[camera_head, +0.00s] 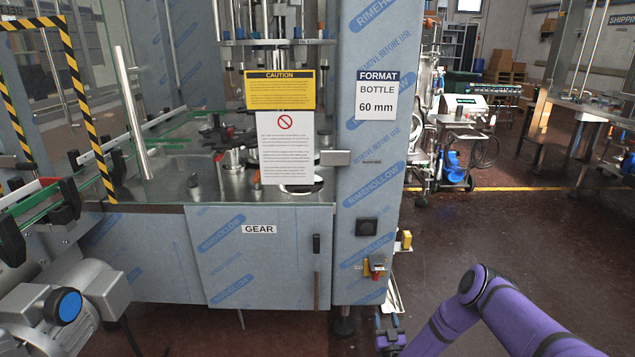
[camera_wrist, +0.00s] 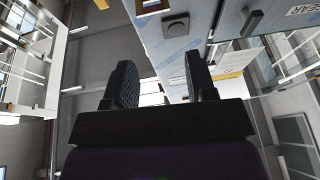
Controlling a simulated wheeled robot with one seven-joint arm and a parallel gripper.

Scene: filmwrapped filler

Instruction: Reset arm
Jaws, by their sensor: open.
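My purple arm (camera_head: 478,296) shows at the bottom right of the head view. Its elbow is bent, and the forearm runs down and left out of the frame. My gripper (camera_wrist: 160,82) shows in the wrist view, with two dark ribbed fingers standing well apart. It is open, and nothing is between the fingers. In the head view, a small purple part of my arm's end shows at the bottom edge, below the machine's right corner; the fingers are hard to make out there.
A film-wrapped filling machine (camera_head: 264,262) fills the left and centre. A red and yellow switch (camera_head: 377,267) sits low on its right post. A motor with a blue cap (camera_head: 66,306) stands at bottom left. Open dark floor (camera_head: 540,235) lies right, with a wheeled cart (camera_head: 458,140) farther back.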

